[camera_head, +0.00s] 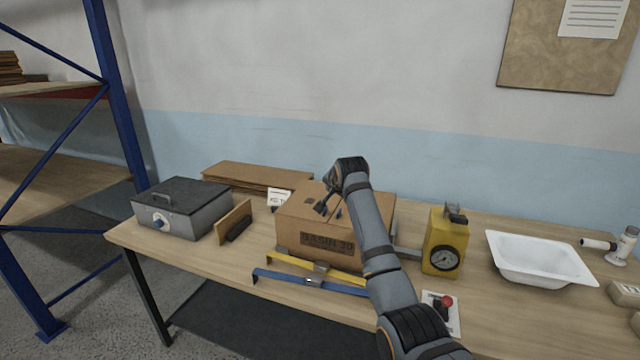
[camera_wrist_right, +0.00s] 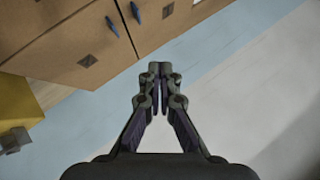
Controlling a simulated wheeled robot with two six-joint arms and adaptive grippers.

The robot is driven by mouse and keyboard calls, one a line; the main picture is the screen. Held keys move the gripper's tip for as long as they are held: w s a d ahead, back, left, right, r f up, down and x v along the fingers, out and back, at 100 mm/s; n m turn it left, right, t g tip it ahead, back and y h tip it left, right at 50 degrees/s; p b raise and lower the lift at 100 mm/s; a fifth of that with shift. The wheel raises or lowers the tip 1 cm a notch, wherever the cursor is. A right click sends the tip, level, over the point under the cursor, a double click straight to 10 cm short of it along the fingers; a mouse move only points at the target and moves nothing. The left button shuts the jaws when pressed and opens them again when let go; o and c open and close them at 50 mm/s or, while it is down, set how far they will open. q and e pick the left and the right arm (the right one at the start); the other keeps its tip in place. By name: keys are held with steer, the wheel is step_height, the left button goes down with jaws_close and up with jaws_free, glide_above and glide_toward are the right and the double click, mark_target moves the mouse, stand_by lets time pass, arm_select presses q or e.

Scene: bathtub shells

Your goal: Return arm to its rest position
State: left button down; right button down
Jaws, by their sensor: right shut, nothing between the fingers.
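My right arm comes in from the bottom right in the head view. Its gripper (camera_head: 324,203) is over the top of a brown cardboard box (camera_head: 318,240) on the workbench. In the right wrist view my right gripper (camera_wrist_right: 160,72) has its fingertips together with nothing between them. The box also shows in the wrist view (camera_wrist_right: 70,45), at the upper left beyond the fingertips. I cannot tell whether the gripper touches the box. My left gripper is not in view.
Left of the box are a grey case (camera_head: 183,212) and a small brown block (camera_head: 234,222). A yellow gauge unit (camera_head: 446,240) and a white tub (camera_head: 540,262) stand right of it. Yellow and blue bars (camera_head: 310,283) lie in front. The wall is behind.

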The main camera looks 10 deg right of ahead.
steer(key=s+d+f+n+g, duration=0.3)
steer(key=s+f+n+g, duration=0.15)
steer(key=s+f, duration=1.85)
steer(key=s+a+f+n+g, duration=0.1)
steer(key=s+f+n, duration=0.2)
steer(key=s, duration=1)
steer(key=s+f+n+g, duration=0.2)
steer(key=s+f+n, duration=0.1)
steer(key=s, duration=0.9)
steer(key=s+d+f+g, duration=0.1)
steer(key=s+f, duration=0.1)
steer(key=f, duration=1.2)
steer(key=s+d+f, duration=0.2)
steer(key=f, duration=1.3)
steer(key=s+f+g, duration=0.1)
steer(key=s+f, duration=1.3)
steer(key=s, duration=0.3)
steer(key=shift+s+d, duration=0.35)
steer(key=shift+s, duration=0.05)
